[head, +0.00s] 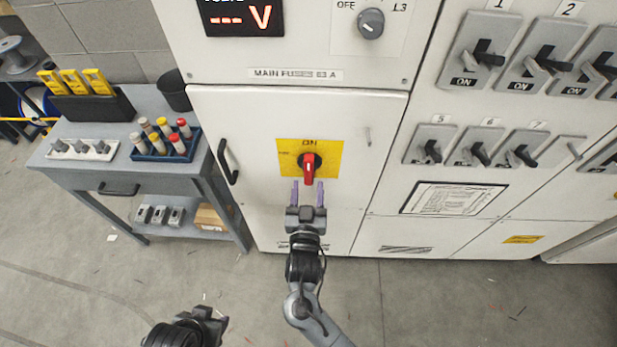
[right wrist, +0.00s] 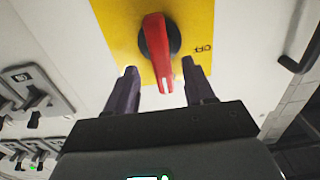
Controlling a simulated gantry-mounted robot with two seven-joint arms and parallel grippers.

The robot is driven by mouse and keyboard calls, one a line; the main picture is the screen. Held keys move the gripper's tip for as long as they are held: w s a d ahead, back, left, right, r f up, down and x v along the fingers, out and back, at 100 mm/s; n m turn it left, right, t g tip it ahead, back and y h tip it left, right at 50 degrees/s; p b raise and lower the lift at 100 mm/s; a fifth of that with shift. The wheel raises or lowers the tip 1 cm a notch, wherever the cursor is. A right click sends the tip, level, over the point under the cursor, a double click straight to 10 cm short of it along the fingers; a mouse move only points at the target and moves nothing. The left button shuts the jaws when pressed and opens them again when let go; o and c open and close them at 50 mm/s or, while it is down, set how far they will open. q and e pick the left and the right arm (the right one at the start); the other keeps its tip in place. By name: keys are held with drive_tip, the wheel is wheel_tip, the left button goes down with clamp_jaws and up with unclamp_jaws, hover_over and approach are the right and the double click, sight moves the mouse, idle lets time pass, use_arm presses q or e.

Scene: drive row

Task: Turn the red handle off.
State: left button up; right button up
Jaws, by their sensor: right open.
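The red handle (head: 309,168) sits on a black round base on a yellow plate (head: 328,150) on the white cabinet door. It stands upright, with "ON" printed above it. In the right wrist view the red handle (right wrist: 157,45) shows upside down, its white-marked end between the finger lines, and "OFF" is printed to one side. My right gripper (head: 307,184) is open and empty in front of the plate; its fingers (right wrist: 162,72) are spread to either side of the handle, with no contact visible. My left gripper (head: 218,322) is low in the head view; its fingers are unclear.
A black door handle (head: 228,162) is at the door's left edge. A grey workbench (head: 75,163) with a blue rack (head: 150,157) stands left of the cabinet. Rows of breaker switches (head: 482,55) are on the panels at right. The floor in front is mostly clear.

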sight(308, 176)
drive_tip(key=shift+w, duration=2.15)
drive_tip(key=shift+c, duration=0.3)
clamp_jaws()
